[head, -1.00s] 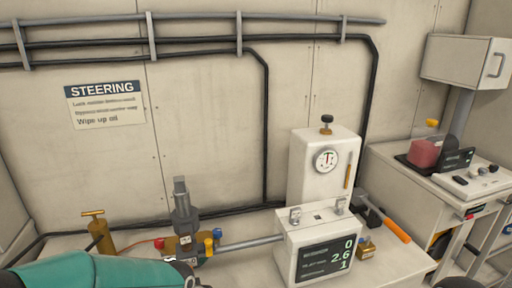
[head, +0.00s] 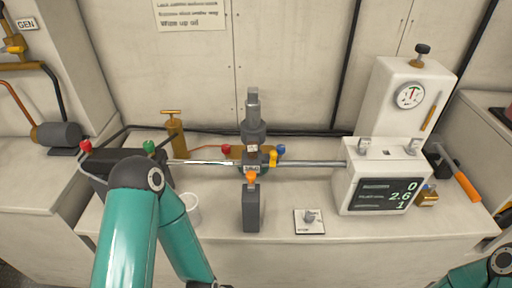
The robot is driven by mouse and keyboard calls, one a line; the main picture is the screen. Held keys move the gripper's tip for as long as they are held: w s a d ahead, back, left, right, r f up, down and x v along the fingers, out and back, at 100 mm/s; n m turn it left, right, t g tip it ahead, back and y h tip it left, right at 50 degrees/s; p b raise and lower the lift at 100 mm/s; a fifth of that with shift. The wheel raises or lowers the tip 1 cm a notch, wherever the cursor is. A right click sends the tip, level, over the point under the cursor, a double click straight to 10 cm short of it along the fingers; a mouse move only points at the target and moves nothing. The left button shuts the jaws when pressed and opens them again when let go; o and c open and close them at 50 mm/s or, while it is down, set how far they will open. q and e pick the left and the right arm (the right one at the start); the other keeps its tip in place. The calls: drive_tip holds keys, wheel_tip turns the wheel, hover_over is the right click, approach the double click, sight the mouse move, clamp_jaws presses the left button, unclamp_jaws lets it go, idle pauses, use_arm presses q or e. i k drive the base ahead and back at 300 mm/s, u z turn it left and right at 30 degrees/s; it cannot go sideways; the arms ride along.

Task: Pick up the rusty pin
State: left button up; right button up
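I cannot make out a rusty pin for certain in the head view. The steering assembly (head: 253,133) stands on the bench with a grey upright cylinder on top and a silver rod running through to both sides. An orange-topped fitting (head: 251,177) sits at its front, above a dark grey block (head: 251,208). A small white plate with a grey knob-like piece (head: 309,216) lies to the right of the block. My teal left arm comes up at lower left and bends down again; my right arm shows at the lower right corner. Neither gripper is in view.
A white gauge unit (head: 385,180) with a numeric display stands right of the assembly. A hammer (head: 461,180) with an orange handle and a small brass jar (head: 427,196) lie beyond it. A white cup (head: 191,207) is partly behind my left arm. The front bench has bare room.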

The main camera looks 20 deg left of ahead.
sight(252, 146)
drive_tip(key=z, duration=1.2)
drive_tip(key=i, duration=0.15)
drive_tip(key=u, duration=2.9)
drive_tip(key=k, duration=0.8)
drive_tip(key=i, duration=0.5)
drive_tip(key=z, duration=0.1)
